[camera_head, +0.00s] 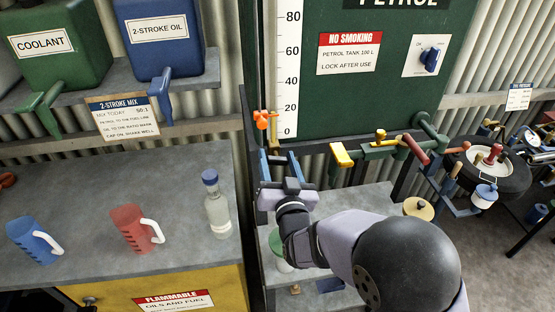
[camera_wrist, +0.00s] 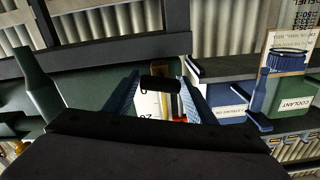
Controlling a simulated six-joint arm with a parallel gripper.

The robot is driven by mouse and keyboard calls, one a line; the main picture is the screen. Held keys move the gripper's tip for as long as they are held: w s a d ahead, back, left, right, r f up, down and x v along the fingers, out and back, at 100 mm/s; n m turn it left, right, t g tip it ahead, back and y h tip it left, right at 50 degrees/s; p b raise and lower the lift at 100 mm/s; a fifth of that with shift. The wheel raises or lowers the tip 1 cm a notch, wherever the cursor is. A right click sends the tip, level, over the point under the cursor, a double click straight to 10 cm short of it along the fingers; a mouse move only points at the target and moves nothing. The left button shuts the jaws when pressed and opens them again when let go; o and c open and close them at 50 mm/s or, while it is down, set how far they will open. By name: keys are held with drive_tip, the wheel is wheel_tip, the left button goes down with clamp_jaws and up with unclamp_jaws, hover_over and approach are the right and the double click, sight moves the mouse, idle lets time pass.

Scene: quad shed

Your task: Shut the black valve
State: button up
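My gripper (camera_head: 280,162) has two blue fingers held apart, in front of the green tank's lower left corner. In the wrist view my gripper (camera_wrist: 160,90) has a short black piece (camera_wrist: 160,83) between or beyond its fingertips. It may be the black valve's handle; I cannot tell whether the fingers touch it. In the head view no black valve stands out clearly, and my gripper and arm hide part of the area.
Right of my gripper, a pipe run carries a yellow lever (camera_head: 342,154) and a red lever (camera_head: 415,149). A clear bottle (camera_head: 217,208), a red jug (camera_head: 135,230) and a blue jug (camera_head: 34,240) stand on the left bench. A dark post (camera_head: 251,165) stands close left of my gripper.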

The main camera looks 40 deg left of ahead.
drive_tip(key=c, duration=0.6)
drive_tip(key=shift+f+n+b, duration=0.15)
drive_tip(key=shift+n+b, duration=0.85)
drive_tip(key=shift+b, duration=0.1)
drive_tip(key=shift+n, duration=0.6)
drive_tip(key=o, duration=1.1)
drive_tip(key=shift+s, duration=0.1)
drive_tip(key=shift+b+v, duration=1.85)
drive_tip(key=shift+v, duration=1.75)
